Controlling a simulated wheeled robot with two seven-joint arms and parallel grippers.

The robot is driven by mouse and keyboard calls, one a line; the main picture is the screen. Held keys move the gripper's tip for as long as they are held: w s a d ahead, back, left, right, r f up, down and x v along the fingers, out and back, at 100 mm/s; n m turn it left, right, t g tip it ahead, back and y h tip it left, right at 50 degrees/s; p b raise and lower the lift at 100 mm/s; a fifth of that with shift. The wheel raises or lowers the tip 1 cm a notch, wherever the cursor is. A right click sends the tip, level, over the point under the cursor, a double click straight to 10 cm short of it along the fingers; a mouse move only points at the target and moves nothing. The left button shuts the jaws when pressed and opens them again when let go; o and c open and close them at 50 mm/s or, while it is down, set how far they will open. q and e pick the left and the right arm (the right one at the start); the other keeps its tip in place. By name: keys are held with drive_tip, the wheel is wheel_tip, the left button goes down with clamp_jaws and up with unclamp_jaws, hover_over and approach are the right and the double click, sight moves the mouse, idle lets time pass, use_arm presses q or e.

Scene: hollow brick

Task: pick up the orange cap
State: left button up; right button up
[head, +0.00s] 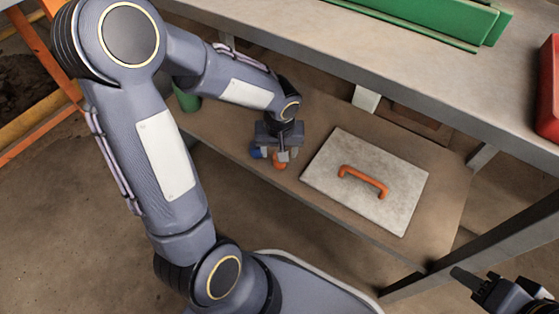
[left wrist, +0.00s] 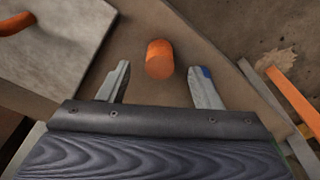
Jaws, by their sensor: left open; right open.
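The orange cap (head: 279,164) sits on the brown lower shelf (head: 222,128), to the left of a grey slab. In the head view my left gripper (head: 272,155) is over the cap and partly hides it. In the left wrist view the cap (left wrist: 159,60) shows whole between the two spread fingers of my left gripper (left wrist: 160,72), with a gap on each side. One finger has a blue mark. My right gripper (head: 478,280) is open and empty at the lower right, away from the cap, and partly cut off.
The grey slab (head: 325,175) with an orange handle (head: 364,181) lies right of the cap. The upper bench (head: 330,60) overhangs the back of the shelf. A green cylinder (head: 187,102) is behind my left arm. A dark metal leg (head: 500,228) stands at the right.

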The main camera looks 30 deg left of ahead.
use_arm(q)
drive_tip(key=f, duration=0.1)
drive_tip(key=f+b, duration=0.1)
drive_tip(key=f, duration=0.1)
drive_tip(key=w+f+b, duration=0.1)
drive_tip(key=shift+a+f, duration=0.25)
drive_tip(key=shift+r, duration=0.1)
drive_tip(key=c, duration=1)
drive_tip(key=shift+r, duration=0.15)
